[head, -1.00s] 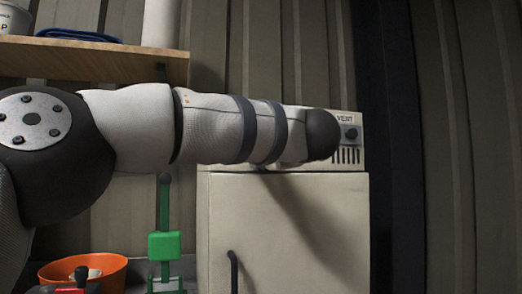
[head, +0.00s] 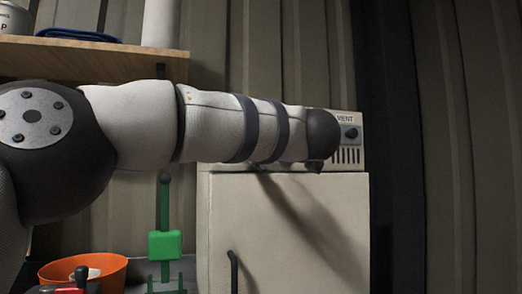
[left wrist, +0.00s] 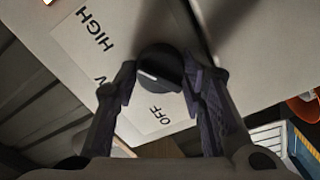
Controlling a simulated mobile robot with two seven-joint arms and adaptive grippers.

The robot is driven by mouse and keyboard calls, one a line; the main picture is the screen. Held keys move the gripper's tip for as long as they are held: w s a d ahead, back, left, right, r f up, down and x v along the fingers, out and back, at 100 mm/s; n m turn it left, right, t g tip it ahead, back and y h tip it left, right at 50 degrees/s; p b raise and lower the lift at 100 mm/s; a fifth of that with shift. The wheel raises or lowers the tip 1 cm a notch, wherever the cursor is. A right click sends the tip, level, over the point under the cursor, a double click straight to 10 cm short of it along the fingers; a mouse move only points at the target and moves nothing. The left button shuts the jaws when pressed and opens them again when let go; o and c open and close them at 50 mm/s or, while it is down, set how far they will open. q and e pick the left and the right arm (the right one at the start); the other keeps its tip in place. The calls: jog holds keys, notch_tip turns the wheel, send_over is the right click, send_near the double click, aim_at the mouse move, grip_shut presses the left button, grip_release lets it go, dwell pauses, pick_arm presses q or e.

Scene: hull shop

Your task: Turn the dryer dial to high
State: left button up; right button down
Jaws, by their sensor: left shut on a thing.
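The dryer (head: 290,220) is a cream cabinet with a control panel along its top. In the left wrist view, the dark round dial (left wrist: 166,60) sits on a pale label plate (left wrist: 75,45) reading HIGH at upper left and OFF below. A third word between them is mostly hidden by a finger. The dial's white mark points left and slightly down, towards that hidden word. My left gripper (left wrist: 159,72) is shut on the dial, one finger on each side. In the head view my left forearm hides the dial and the fingers. My right gripper is out of view.
A second knob (head: 351,133), labelled VENT, sits right of my wrist above dark slots. A wooden shelf (head: 90,62) holds a can and a blue item. An orange bowl (head: 112,271) and a green tool (head: 164,245) stand left of the dryer.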

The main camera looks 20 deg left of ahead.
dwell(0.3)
pick_arm(q)
jog(key=o, duration=1.2)
jog(key=shift+c, duration=0.2)
